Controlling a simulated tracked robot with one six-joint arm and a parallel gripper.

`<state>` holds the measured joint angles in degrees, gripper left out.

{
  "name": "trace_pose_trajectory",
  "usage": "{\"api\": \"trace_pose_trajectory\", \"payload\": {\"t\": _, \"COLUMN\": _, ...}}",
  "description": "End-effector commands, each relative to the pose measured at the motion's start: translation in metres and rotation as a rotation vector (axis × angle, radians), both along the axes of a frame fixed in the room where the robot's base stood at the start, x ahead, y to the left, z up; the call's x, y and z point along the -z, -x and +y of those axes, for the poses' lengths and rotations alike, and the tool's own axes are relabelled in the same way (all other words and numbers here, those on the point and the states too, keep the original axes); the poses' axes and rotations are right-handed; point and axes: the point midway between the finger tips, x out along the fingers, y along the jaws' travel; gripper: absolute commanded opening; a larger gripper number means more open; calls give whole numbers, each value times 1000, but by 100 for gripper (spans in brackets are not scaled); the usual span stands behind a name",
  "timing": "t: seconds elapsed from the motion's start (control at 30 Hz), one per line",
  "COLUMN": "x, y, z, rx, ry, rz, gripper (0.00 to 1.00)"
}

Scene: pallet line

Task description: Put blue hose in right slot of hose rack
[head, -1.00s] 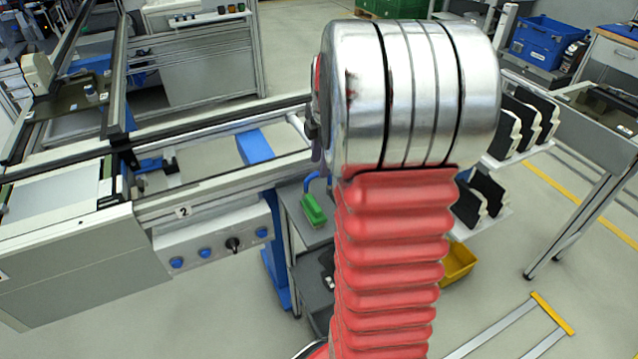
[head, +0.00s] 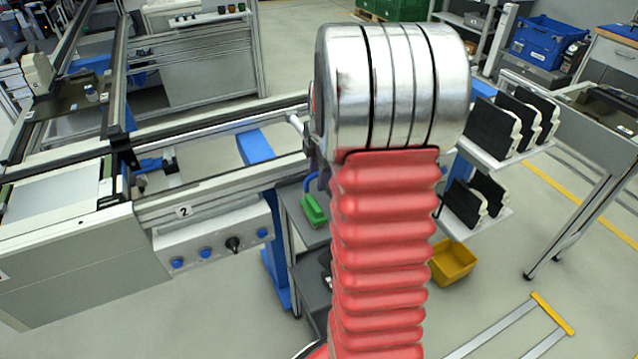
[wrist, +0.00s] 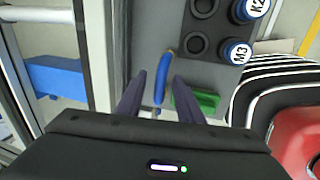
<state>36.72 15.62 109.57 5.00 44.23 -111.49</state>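The blue hose (wrist: 161,82) shows in the wrist view as a short curved piece above the grey cart top. My gripper (wrist: 158,80) is open, with its two dark fingers on either side of the hose and gaps between. Whether the hose lies on the cart or stands up from it is hard to tell. In the head view my arm hides most of the gripper and the hose. No hose rack can be made out for certain in either view.
A green brush-like object (wrist: 195,101) lies on the grey cart (head: 305,232), right of my fingers. Holders with blue-capped items marked M3 (wrist: 235,52) and K2 (wrist: 248,9) are beyond it. A conveyor (head: 215,190) stands left; a shelf of black plates (head: 505,122) and yellow bin (head: 453,263) stand right.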

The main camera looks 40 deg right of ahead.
Motion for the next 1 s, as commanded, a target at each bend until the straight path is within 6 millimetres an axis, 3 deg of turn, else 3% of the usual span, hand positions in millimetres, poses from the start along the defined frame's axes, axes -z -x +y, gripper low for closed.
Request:
{"api": "trace_pose_trajectory", "payload": {"t": 0.47, "x": 0, "y": 0, "z": 0, "rx": 1, "ry": 0, "rz": 0, "gripper": 33}}
{"api": "trace_pose_trajectory", "payload": {"t": 0.93, "x": 0, "y": 0, "z": 0, "rx": 1, "ry": 0, "rz": 0, "gripper": 0}}
{"api": "trace_pose_trajectory", "payload": {"t": 1.0, "x": 0, "y": 0, "z": -1, "rx": 1, "ry": 0, "rz": 0, "gripper": 0}}
